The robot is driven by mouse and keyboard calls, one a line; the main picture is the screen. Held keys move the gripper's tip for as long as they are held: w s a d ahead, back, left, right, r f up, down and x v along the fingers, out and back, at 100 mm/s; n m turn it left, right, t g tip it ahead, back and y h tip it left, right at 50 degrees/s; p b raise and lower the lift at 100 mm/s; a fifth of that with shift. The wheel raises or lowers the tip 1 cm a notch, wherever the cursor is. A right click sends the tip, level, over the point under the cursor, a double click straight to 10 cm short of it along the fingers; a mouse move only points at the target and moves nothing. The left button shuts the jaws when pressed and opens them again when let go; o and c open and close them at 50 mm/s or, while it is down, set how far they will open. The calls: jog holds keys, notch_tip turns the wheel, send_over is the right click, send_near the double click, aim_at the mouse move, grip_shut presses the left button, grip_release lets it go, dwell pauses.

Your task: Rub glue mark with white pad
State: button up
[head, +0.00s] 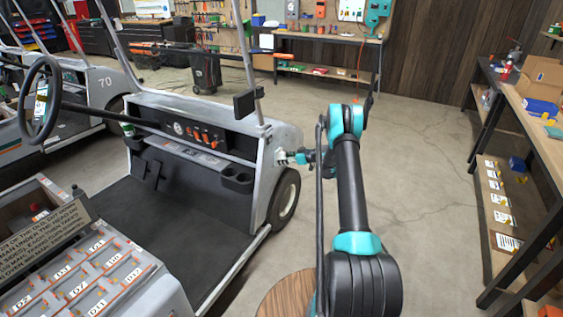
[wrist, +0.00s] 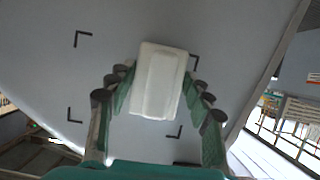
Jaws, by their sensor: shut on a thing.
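My gripper (wrist: 158,92) is shut on the white pad (wrist: 158,80), with one finger on each side of it. In the head view my gripper (head: 299,157) reaches the right end of the cart's front cowl, and the pad (head: 281,157) shows small and pale at its tip. The pad faces the smooth grey panel (wrist: 60,75) of the cart. Black corner marks (wrist: 83,38) on the panel frame an area around the pad. I cannot make out the glue mark; the pad and fingers cover part of the framed area. I cannot tell whether the pad touches the panel.
The grey cart (head: 215,120) has a steering wheel (head: 40,100), a dashboard and a front wheel (head: 284,197) below my gripper. A wooden round top (head: 287,295) is beside my arm. A workbench (head: 535,110) stands at the right. The floor between cart and bench is clear.

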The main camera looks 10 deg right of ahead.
jog(key=shift+w+d, duration=0.35)
jog(key=shift+w, duration=0.1)
jog(key=shift+w+a, duration=0.15)
jog(key=shift+s+a, duration=1.25)
jog(key=shift+s, duration=0.2)
jog(key=shift+s+a, duration=0.15)
jog(key=shift+c, duration=0.4)
jog(key=s+d, duration=0.3)
jog(key=d, duration=0.2)
jog(key=shift+s, duration=0.2)
jog(key=shift+d, duration=0.15)
